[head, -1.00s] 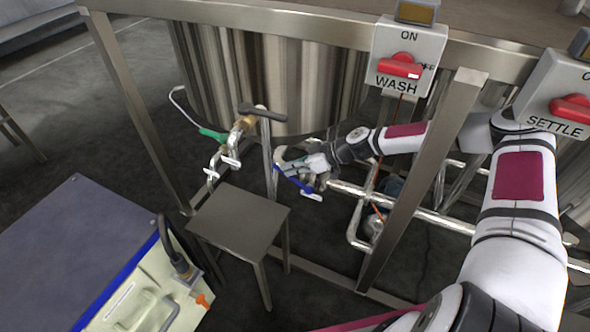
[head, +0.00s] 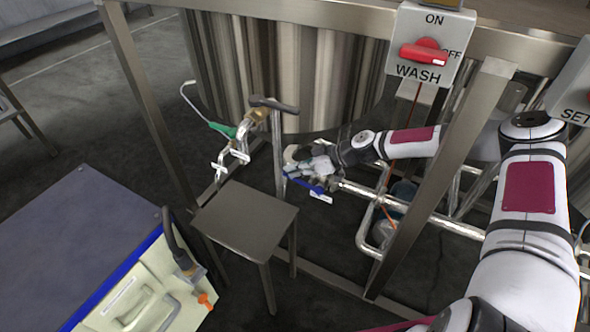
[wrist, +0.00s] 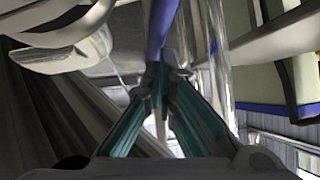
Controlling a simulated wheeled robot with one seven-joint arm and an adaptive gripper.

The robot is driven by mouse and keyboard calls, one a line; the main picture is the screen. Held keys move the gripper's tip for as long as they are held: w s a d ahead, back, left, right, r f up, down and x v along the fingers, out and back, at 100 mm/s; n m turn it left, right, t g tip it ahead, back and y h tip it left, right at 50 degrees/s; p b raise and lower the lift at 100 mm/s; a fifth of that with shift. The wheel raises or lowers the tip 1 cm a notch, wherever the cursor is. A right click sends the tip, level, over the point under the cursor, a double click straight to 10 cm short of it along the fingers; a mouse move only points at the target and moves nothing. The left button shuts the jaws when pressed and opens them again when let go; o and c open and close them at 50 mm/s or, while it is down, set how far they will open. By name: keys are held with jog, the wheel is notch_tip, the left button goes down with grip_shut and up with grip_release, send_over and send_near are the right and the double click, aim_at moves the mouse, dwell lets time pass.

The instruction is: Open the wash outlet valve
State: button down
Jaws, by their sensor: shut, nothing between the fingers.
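A blue valve handle (head: 305,183) shows low under the wash tank (head: 290,70), on the pipework beside a vertical pipe. My gripper (head: 303,169) is right at it, and partly covers the handle and valve body. In the wrist view, my gripper's teal fingers (wrist: 160,78) converge with their tips together. The blue handle (wrist: 159,28) shows just beyond the tips; I cannot tell whether they touch it. A green-handled valve (head: 222,130) is on another pipe to the left. The red WASH switch (head: 424,54) is on its box above.
A small metal stool (head: 245,220) stands in front of the pipes. A steel frame leg (head: 440,180) stands close to my arm on the right. A cart with a dark top (head: 80,245) is at the lower left. Horizontal pipes (head: 440,222) run right of my gripper.

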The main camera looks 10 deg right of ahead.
jog(key=v, duration=1.2)
